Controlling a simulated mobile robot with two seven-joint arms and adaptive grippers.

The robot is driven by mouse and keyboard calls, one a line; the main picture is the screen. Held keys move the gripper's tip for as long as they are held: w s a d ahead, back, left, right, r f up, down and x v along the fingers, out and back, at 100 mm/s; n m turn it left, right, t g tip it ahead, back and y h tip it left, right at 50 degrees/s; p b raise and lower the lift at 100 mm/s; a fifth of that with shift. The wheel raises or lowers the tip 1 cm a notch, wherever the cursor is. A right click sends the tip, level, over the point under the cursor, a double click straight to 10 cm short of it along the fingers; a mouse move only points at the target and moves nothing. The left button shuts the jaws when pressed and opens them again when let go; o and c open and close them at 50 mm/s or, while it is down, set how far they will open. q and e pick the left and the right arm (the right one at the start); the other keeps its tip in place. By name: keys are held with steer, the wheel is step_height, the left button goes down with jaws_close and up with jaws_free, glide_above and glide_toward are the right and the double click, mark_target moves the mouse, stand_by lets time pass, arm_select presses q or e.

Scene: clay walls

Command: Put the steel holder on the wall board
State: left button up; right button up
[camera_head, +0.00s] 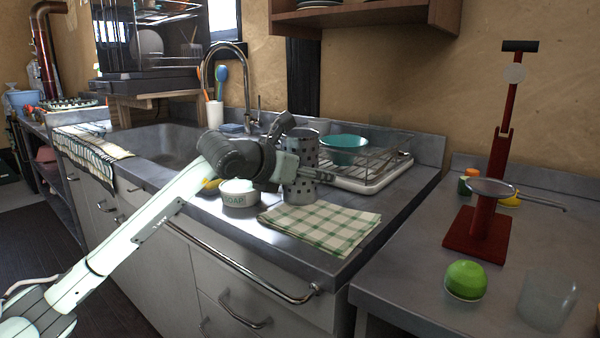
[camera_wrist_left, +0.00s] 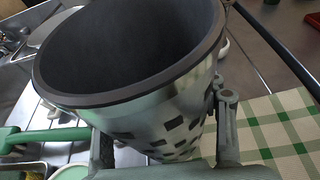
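The steel holder (camera_head: 301,160) is a perforated metal cylinder with a dark inside. It stands upright at the counter, behind the checked cloth; I cannot tell whether its base touches the counter. My left gripper (camera_head: 306,176) is at its side, with fingers around it. In the left wrist view the holder (camera_wrist_left: 150,105) shows its open mouth, and the fingers press against both sides of its wall. A dark upright panel (camera_head: 303,78) is on the clay wall behind; I cannot tell if it is the wall board. My right gripper is out of view.
A soap tub (camera_head: 238,194) sits left of the holder, and a green checked cloth (camera_head: 320,225) lies in front. A dish rack (camera_head: 375,165) with a teal bowl (camera_head: 344,146) stands to the right. The faucet (camera_head: 207,75) rises behind my arm. A wall shelf (camera_head: 365,14) overhangs.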

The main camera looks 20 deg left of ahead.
arm_select(q)
steer(key=c, duration=0.8)
steer(key=shift+r, duration=0.1)
